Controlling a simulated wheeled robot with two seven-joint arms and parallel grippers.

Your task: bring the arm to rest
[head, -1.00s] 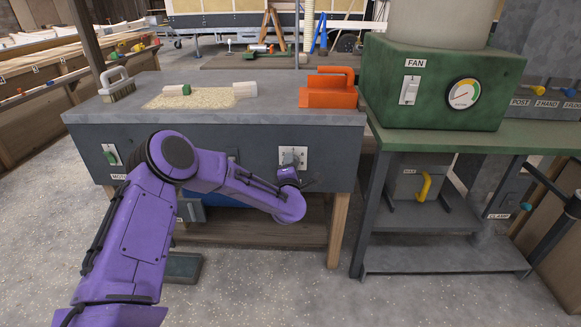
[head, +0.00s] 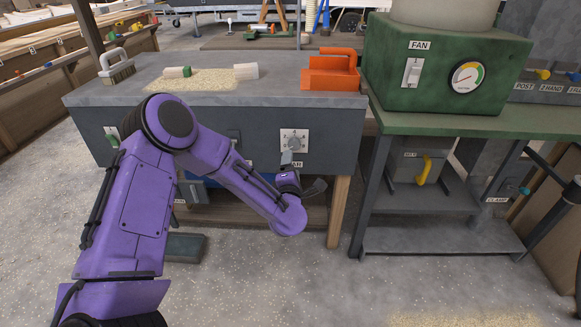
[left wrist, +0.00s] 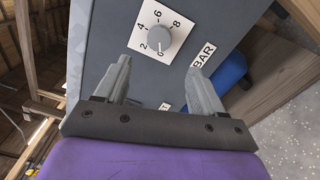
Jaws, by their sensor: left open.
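My left arm comes in from the left in the head view, in front of the grey bench. Its left gripper (head: 290,165) points at the bench front, just below a white plate with a round grey knob (head: 294,143). In the left wrist view the gripper (left wrist: 160,90) is open, with nothing between its two grey fingers. The knob (left wrist: 161,50) shows beyond the fingertips on its numbered plate, apart from them, with its pointer near 0. My right gripper is not in view.
The grey bench (head: 230,97) carries an orange dustpan (head: 330,75), a brush (head: 116,68) and a patch of shavings (head: 200,82). A green fan box (head: 435,75) stands at right on a green table. Shelves are below it.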

